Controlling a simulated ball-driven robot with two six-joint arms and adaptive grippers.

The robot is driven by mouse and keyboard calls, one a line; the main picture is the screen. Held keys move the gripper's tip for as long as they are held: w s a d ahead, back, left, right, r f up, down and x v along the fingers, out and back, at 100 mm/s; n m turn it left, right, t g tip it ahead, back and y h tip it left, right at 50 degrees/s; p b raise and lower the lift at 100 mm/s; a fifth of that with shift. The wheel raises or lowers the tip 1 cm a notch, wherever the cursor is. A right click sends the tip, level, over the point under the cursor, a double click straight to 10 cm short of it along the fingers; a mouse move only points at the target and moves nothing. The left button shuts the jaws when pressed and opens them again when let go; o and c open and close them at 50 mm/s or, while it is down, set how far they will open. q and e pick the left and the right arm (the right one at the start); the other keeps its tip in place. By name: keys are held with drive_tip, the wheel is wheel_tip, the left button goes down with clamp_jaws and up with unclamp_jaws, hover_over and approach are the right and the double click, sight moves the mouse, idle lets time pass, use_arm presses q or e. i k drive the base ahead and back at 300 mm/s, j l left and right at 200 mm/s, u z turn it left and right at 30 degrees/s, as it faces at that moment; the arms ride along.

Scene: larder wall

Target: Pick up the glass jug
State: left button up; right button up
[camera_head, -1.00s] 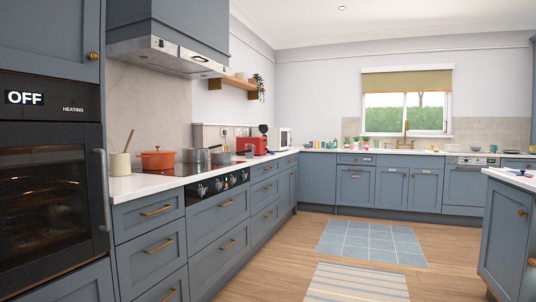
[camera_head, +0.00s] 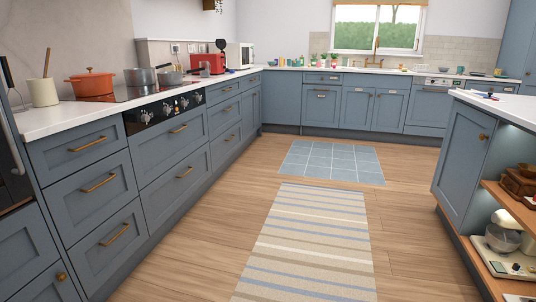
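I cannot clearly make out a glass jug in the head view. Small items on the far counter under the window are too small to tell apart, and so are those around the red appliance (camera_head: 211,63) on the left counter. Neither of my grippers is in view.
An orange pot (camera_head: 91,84), grey pans (camera_head: 140,76) and a utensil crock (camera_head: 43,92) stand on the left counter. An island (camera_head: 462,165) with open shelves holding a mixer (camera_head: 504,232) is at right. A striped rug (camera_head: 312,240) and blue mat (camera_head: 332,160) lie on clear floor between.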

sight(206, 73)
drive_tip(key=i, duration=5.9)
drive_tip(key=i+u, duration=0.15)
drive_tip(key=i, duration=0.6)
drive_tip(key=i+l, duration=0.15)
drive_tip(key=i, duration=0.6)
drive_tip(key=u, duration=0.05)
